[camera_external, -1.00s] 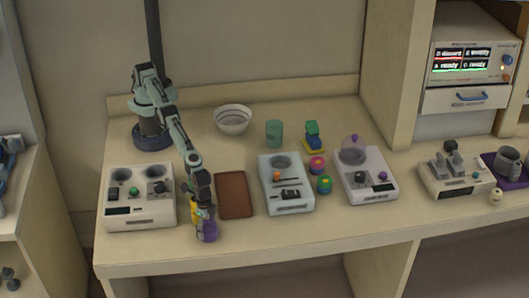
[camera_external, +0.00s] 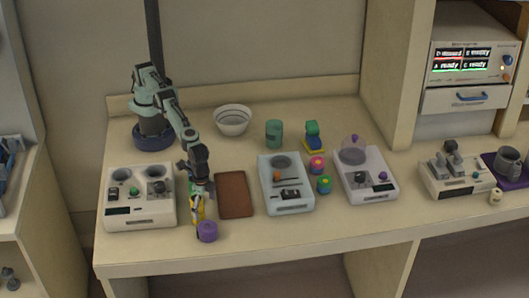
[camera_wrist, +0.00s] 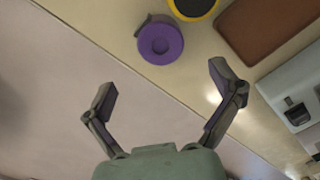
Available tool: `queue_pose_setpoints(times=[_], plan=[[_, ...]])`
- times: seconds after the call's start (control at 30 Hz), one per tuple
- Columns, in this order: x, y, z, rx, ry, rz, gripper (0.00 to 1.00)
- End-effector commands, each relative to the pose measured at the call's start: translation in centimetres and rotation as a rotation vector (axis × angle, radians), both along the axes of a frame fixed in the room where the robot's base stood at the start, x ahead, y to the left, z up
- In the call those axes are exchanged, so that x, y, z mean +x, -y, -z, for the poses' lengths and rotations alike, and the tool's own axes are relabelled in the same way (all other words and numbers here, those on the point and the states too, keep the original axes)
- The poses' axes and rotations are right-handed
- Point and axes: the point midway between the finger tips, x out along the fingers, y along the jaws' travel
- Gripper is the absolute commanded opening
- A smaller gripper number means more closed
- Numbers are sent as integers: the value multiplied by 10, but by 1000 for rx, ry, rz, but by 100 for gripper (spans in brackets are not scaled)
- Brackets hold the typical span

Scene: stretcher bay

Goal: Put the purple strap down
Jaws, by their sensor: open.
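The purple strap (camera_external: 207,231) is a rolled purple piece lying on the bench near its front edge. It also shows in the wrist view as a purple disc (camera_wrist: 161,42) with a small grey tab. My gripper (camera_external: 202,187) is above and just behind it in the external view. In the wrist view the two fingers of my gripper (camera_wrist: 165,92) are spread apart with nothing between them. The strap lies beyond the fingertips, apart from them.
A yellow-rimmed dark round thing (camera_wrist: 192,6) sits close beside the strap. A brown tray (camera_external: 234,195) lies to the right, and a white device (camera_external: 139,213) stands to the left. The bench's front edge (camera_external: 160,266) is near. Bare bench lies right of the strap.

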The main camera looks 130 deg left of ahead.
Motion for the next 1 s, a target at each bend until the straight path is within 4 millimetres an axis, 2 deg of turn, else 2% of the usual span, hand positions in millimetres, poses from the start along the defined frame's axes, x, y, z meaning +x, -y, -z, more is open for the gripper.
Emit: queue_pose_setpoints(times=[0.1,0.43,0.57,0.63,0.7,0.77,0.87,0.9,0.97,1.0], plan=[[1,0,-19,-1,3,0,91],[1,-6,-43,0,1,1,91],[0,-35,-83,0,4,2,91],[-8,-62,-115,2,4,7,91],[-25,-93,-145,4,4,13,91],[-47,-120,-168,7,6,21,91],[-95,-164,-195,14,4,33,91],[-117,-180,-202,18,6,37,91],[-154,-203,-207,24,6,45,91],[-181,-216,-208,28,4,50,91]])
